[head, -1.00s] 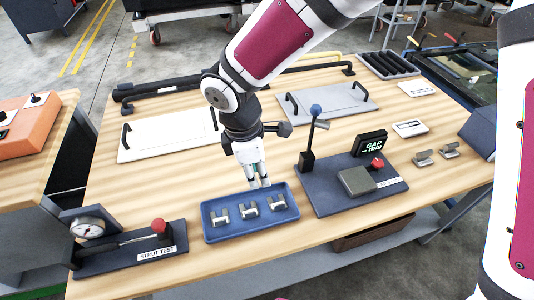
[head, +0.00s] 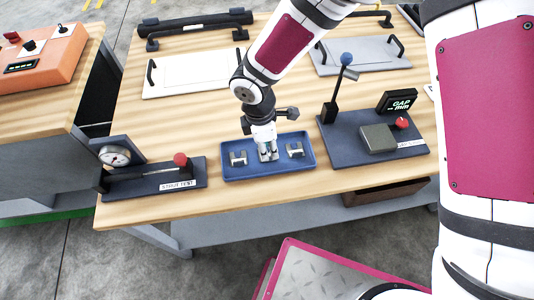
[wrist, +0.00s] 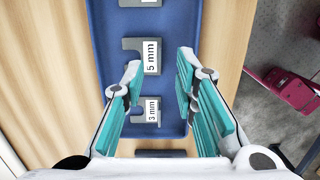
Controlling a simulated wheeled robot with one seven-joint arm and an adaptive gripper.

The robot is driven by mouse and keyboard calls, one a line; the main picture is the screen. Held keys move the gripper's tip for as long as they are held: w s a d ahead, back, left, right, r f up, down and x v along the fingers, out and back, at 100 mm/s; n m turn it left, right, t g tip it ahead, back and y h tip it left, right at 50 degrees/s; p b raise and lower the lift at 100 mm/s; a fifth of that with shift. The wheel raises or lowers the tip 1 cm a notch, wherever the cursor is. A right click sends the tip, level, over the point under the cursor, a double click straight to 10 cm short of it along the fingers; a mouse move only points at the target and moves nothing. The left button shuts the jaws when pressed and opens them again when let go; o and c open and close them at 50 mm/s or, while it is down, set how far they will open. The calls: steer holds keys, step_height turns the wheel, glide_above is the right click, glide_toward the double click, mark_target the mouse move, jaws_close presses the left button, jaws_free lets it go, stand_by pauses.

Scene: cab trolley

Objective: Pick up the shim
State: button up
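A blue tray (head: 228,174) stands near the table's front edge and also shows in the wrist view (wrist: 178,20). It holds small grey notched shims. In the head view one shim (head: 238,158) is at the left and another (head: 295,150) at the right; my gripper (head: 268,156) covers the middle. In the wrist view a shim labelled "5 mm" (wrist: 132,46) lies just beyond the fingertips, a "3 mm" shim (wrist: 152,102) is nearer, and a third (wrist: 140,3) is cut off at the top. My gripper (wrist: 160,64) is open, its teal-padded fingers apart with nothing held.
A strut test stand with a dial gauge (head: 115,156) and red knob (head: 181,159) is left of the tray. A gap fixture (head: 345,152) with a blue-knobbed lever (head: 346,59) is close on the right. Panels with handles (head: 195,72) lie behind. Bare wood lies behind the tray.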

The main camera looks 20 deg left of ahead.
steer(key=shift+f+p, duration=0.4)
steer(key=shift+f, duration=1.85)
jaws_close()
